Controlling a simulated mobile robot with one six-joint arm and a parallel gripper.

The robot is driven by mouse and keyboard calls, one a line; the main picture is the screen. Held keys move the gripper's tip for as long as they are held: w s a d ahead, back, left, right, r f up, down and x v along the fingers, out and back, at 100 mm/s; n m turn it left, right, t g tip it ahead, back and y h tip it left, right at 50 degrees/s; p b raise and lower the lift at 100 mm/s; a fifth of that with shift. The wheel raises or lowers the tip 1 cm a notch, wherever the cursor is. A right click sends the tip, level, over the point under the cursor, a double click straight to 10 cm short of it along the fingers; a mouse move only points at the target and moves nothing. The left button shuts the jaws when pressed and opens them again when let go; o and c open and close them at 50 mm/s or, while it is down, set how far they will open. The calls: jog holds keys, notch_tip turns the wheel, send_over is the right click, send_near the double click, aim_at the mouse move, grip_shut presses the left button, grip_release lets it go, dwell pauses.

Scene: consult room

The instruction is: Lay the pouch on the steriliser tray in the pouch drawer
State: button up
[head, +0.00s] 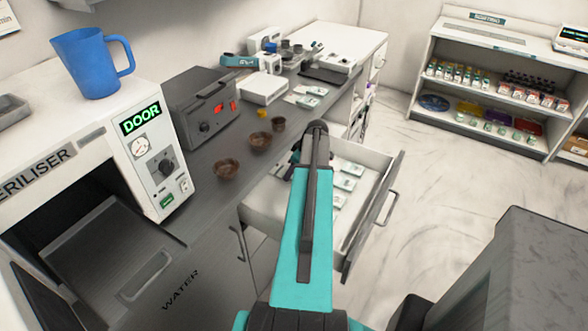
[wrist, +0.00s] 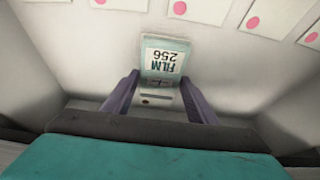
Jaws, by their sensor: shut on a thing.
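A pouch marked FILM 256 (wrist: 165,58) is held between the two fingers of my gripper (wrist: 160,84) in the wrist view. A pale surface and slanting pale walls lie around it; I cannot tell whether the pouch touches them. In the head view the open white drawer (head: 372,212) has several pouches (head: 347,184) lying in it. My arm reaches over the drawer and hides the held pouch and most of my gripper. The steriliser (head: 150,150) stands at left with its front open; a dark grey panel (head: 100,235) shows there, and I cannot make out a tray.
A blue jug (head: 92,62) stands on the steriliser. Several brown bowls (head: 227,169) and a grey box device (head: 200,105) are on the counter. Pale cards with pink dots (wrist: 252,22) line the wrist view's top. A shelf unit (head: 490,95) stands right; floor between is clear.

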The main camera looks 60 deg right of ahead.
jog(key=shift+f, duration=0.2)
jog(key=shift+f, duration=0.15)
jog(key=o, duration=1)
jog(key=shift+r, duration=0.2)
jog(key=b+v, duration=0.3)
jog(key=v, duration=0.9)
dwell(0.5)
